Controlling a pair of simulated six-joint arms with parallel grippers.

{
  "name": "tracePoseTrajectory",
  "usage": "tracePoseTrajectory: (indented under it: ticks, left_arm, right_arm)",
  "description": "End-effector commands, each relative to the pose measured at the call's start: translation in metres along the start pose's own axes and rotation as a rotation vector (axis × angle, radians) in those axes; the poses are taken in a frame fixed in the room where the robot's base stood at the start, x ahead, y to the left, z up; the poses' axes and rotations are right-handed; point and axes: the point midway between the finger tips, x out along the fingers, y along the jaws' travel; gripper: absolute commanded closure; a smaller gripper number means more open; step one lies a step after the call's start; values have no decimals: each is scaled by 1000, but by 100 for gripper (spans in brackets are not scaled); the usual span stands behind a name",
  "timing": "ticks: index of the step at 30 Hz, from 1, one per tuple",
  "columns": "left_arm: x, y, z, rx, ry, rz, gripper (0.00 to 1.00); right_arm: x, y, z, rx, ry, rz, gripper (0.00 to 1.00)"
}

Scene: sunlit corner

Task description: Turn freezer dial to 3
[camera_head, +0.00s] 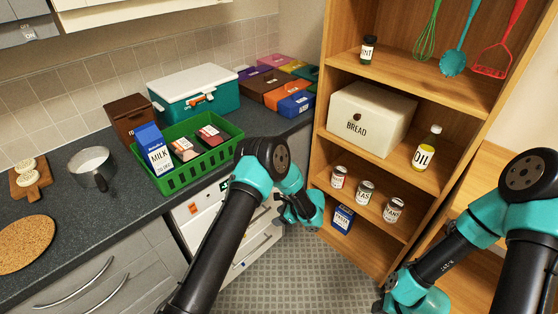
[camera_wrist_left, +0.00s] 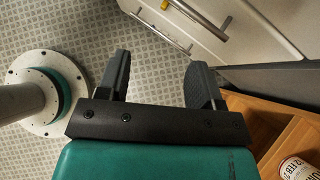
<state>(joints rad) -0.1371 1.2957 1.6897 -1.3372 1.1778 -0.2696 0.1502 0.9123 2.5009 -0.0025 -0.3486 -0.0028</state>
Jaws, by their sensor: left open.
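The white freezer front (camera_head: 190,212) is under the counter in the head view, with an orange mark and a small green mark near its top. My left arm crosses in front of it and hides part of it. I cannot make out the dial or its setting. My left gripper (camera_head: 291,216) is in front of the unit, to the right of its drawers. In the left wrist view the left gripper (camera_wrist_left: 160,72) is open, with nothing between its fingers. White drawer fronts (camera_wrist_left: 262,25) with bar handles show beyond it.
Above the freezer, the counter holds a green basket (camera_head: 188,172) with a milk carton (camera_head: 153,149), and a teal cooler (camera_head: 181,101). A wooden shelf (camera_head: 372,247) with cans stands close to the right of my left gripper. The tiled floor (camera_head: 300,273) is clear.

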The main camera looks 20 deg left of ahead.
Motion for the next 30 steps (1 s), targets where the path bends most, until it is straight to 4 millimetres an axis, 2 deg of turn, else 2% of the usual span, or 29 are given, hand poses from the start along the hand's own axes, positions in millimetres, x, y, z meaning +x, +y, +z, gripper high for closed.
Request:
tracePoseTrajectory:
  ticks: [1,3,6,9,13,15,18,30]
  left_arm:
    - [-13,-20,3,20,-83,-61,40]
    - [-36,-46,11,40,-214,-146,40]
    - [-74,-78,21,46,-401,-262,40]
    - [-114,-100,28,26,-569,-358,40]
    - [-150,-112,34,-9,-711,-433,40]
    - [-160,-114,34,-19,-748,-452,40]
    - [-165,-115,36,-25,-765,-460,40]
    - [-160,-117,40,-24,-760,-456,40]
  right_arm:
    - [0,0,0,0,0,0,57]
    - [0,0,0,0,0,0,57]
    - [0,0,0,0,0,0,57]
    - [0,0,0,0,0,0,57]
    - [0,0,0,0,0,0,57]
    - [0,0,0,0,0,0,57]
    - [0,0,0,0,0,0,57]
    - [0,0,0,0,0,0,57]
